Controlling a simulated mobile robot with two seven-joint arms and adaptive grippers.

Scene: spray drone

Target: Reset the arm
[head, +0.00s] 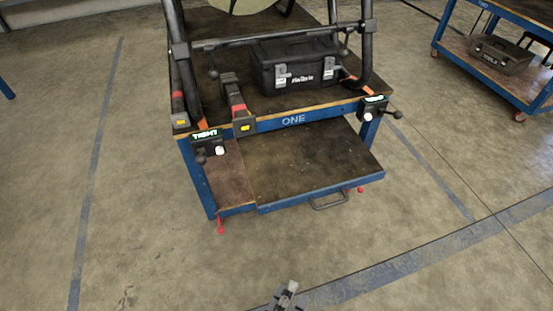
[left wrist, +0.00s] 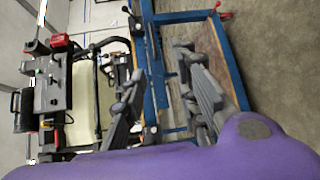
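My left gripper (head: 285,293) shows only as a small grey tip at the bottom edge of the head view, over bare floor in front of the blue-framed cart marked ONE (head: 222,210). In the left wrist view the two grey fingers of this gripper (left wrist: 158,66) stand well apart with nothing between them. The rest of the left arm is out of the head view. My right gripper shows in neither view.
On the cart stand a black toolbox (head: 297,72), a dark tubular frame and an orange-marked black tool (head: 238,100). A lower shelf (head: 318,160) juts forward with a handle. A second blue cart (head: 497,78) stands at the right. The floor in front is clear.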

